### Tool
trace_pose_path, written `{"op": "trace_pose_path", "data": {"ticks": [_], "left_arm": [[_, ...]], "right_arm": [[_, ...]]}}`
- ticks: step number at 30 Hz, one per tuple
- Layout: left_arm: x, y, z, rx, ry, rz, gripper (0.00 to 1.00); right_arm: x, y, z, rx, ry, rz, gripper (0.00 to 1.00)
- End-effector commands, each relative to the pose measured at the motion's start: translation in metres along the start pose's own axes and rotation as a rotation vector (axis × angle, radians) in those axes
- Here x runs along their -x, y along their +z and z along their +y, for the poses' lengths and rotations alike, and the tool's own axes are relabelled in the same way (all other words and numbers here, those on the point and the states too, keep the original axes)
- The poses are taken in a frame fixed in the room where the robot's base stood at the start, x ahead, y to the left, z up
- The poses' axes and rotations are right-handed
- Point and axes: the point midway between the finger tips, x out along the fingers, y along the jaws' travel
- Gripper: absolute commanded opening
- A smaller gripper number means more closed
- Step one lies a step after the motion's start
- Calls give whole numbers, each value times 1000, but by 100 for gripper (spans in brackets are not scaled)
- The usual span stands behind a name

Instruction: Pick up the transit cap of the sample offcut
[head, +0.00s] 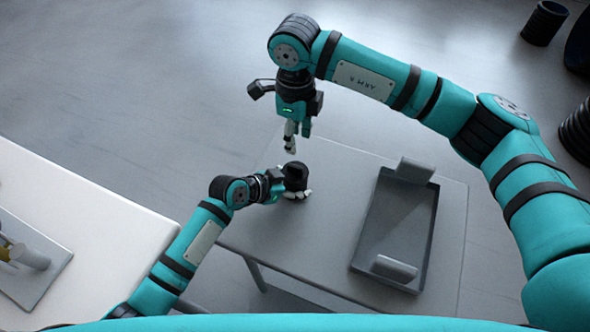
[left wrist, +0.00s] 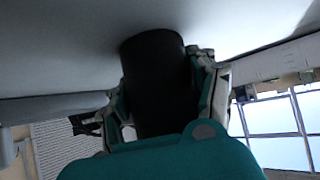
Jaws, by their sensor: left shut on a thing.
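A black cylindrical piece (head: 295,176), seemingly the sample offcut, is at the left part of the grey table. I cannot tell a separate transit cap on it. My left gripper (head: 290,192) is shut on this piece from the left. In the left wrist view the dark cylinder (left wrist: 157,85) sits between the fingers of the left gripper (left wrist: 170,95). Its far end is close to a pale surface, and I cannot tell whether they touch. My right gripper (head: 298,140) points down just above the piece in the picture, with its fingers apart and nothing between them.
A dark grey tray (head: 361,240) with raised pale blocks at its two ends lies on the grey table (head: 325,225), to the right. A white table (head: 75,215) with a board (head: 35,288) is at the left. Black ringed objects (head: 543,22) stand on the floor at the upper right.

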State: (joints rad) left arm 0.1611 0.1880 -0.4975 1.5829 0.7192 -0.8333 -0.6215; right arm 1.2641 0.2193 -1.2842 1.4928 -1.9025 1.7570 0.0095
Motion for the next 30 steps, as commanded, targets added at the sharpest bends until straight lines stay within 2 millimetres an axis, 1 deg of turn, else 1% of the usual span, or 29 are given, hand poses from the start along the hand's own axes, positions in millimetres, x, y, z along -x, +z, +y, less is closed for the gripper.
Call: {"op": "trace_pose_path", "data": {"ticks": [1,7,9,14,17,24,27,30], "left_arm": [[-2,10,3,3,7,-20,1],[-2,10,3,3,7,-20,1],[-2,10,3,3,7,-20,1],[-2,10,3,3,7,-20,1],[-2,10,3,3,7,-20,1],[-2,10,3,3,7,-20,1],[-2,10,3,3,7,-20,1],[-2,10,2,3,6,-19,1]], "right_arm": [[-12,-1,1,0,2,5,38],[-45,0,1,-1,5,2,38],[-53,0,1,-1,4,0,38],[-61,0,1,-1,5,0,38],[-70,1,2,-1,6,0,38],[-105,2,2,-3,7,0,38],[-110,2,1,-2,5,-2,38],[-110,2,1,-2,5,-2,38]]}}
